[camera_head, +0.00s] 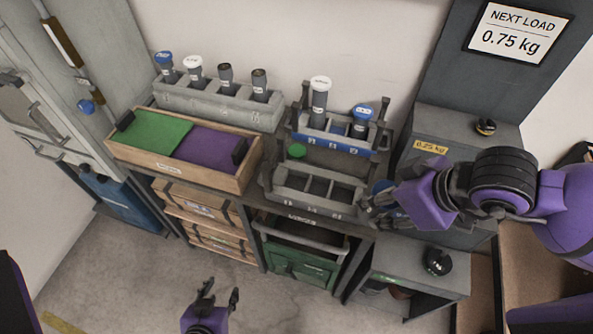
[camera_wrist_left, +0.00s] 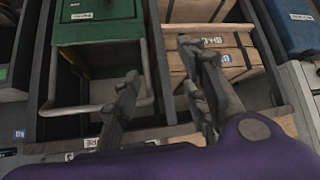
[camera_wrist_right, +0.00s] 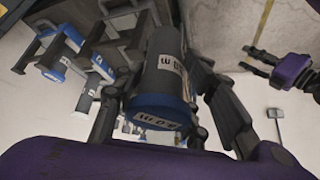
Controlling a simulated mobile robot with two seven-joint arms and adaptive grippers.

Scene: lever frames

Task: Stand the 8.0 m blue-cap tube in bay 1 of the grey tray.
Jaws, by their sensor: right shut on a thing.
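My right gripper (camera_head: 376,208) is shut on a blue-cap tube (camera_wrist_right: 165,75), just right of the grey tray (camera_head: 283,199). In the right wrist view the tube is grey, with a label that seems to read 8.0 m and its blue cap (camera_wrist_right: 155,108) toward the camera. In the head view the fingers hide most of it. The grey tray has several bays, and those I can see look empty; its front numbers are too small to read surely. My left gripper (camera_head: 218,294) is open and empty, low over the floor; its spread fingers show in the left wrist view (camera_wrist_left: 160,80).
Behind the tray stands a blue rack (camera_head: 318,139) with a white-cap tube (camera_head: 320,98) and another blue-cap tube (camera_head: 361,117). A grey rack (camera_head: 205,104) holds several tubes. A wooden tray (camera_head: 180,177) with green and purple pads is at left. A sign reads 0.75 kg (camera_head: 517,35).

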